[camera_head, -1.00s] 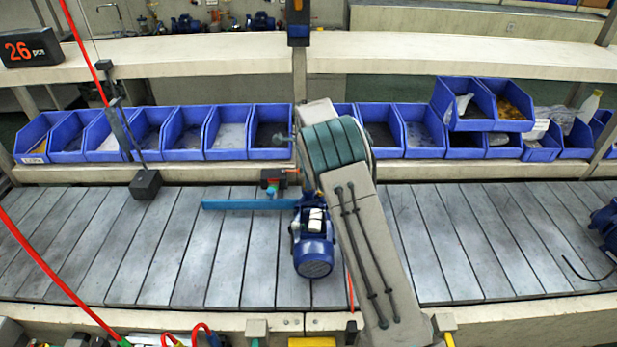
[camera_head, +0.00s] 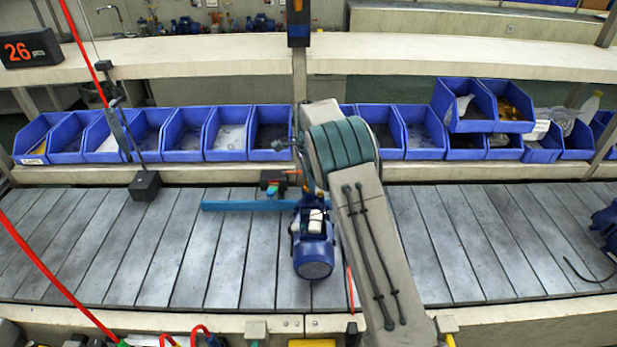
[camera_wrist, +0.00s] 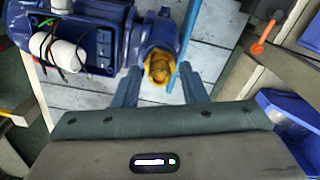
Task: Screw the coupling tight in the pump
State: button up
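The blue pump (camera_head: 313,252) lies on the slatted conveyor in the middle of the head view. It also shows at the upper left of the wrist view (camera_wrist: 97,40), with white parts and wires on it. The yellow brass-like coupling (camera_wrist: 158,68) is at the pump's end; how far it is screwed in cannot be told. My gripper (camera_wrist: 158,72) has its two blue-grey fingers spread, one on each side of the coupling, with small gaps apparent. My arm hides the gripper and coupling in the head view.
A light-blue bar (camera_head: 248,205) lies across the conveyor left of the pump and passes close to my right finger in the wrist view. Blue bins (camera_head: 228,134) line the back. Conveyor slats on both sides are mostly clear.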

jog(key=n, duration=0.3)
jog(key=shift+c, duration=0.2)
dwell(0.3)
grip_shut()
jog(key=shift+m, duration=1.5)
jog(key=shift+m, duration=1.7)
